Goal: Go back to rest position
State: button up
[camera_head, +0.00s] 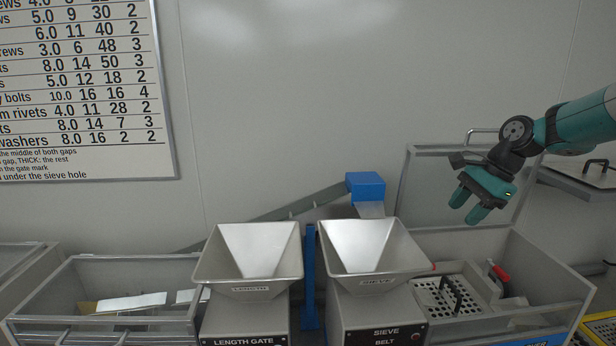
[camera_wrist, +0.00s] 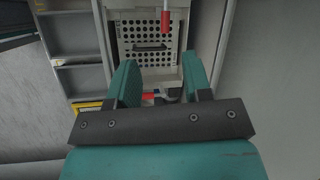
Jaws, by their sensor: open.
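My gripper (camera_head: 467,206) is at the right in the head view, in the air above the sieve unit's open bin (camera_head: 545,262). Its two teal fingers point down and to the left. In the wrist view my gripper (camera_wrist: 162,85) has its fingers spread apart, with nothing held between them. Beyond the fingers lies a perforated sieve plate (camera_wrist: 145,29) with a dark handle. The same sieve plate (camera_head: 437,300) shows in the bin in the head view. A red-handled tool (camera_wrist: 165,22) is beside it.
Two metal hoppers, LENGTH (camera_head: 250,262) and SIEVE (camera_head: 367,258), stand in the middle. A blue post (camera_head: 310,290) is between them. An open lid (camera_head: 425,185) rises behind the right bin. A wall chart (camera_head: 85,90) hangs at left. The air above the hoppers is clear.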

jog(key=s+a+r+n+g+b, duration=0.1)
jog(key=s+a+r+n+b, duration=0.15)
jog(key=s+a+n, duration=1.25)
jog(key=s+a+f+n, duration=0.1)
jog(key=s+a+n, duration=0.2)
jog(key=s, duration=0.6)
jog(key=s+a+f+n, duration=0.1)
jog(key=s+a+n, duration=0.3)
jog(key=s, duration=0.5)
jog(key=shift+a+f+n+g, duration=0.3)
jog(key=shift+a+g, duration=0.1)
jog(key=shift+a, duration=0.35)
jog(key=shift+s+a, duration=0.1)
jog(key=shift+s, duration=0.05)
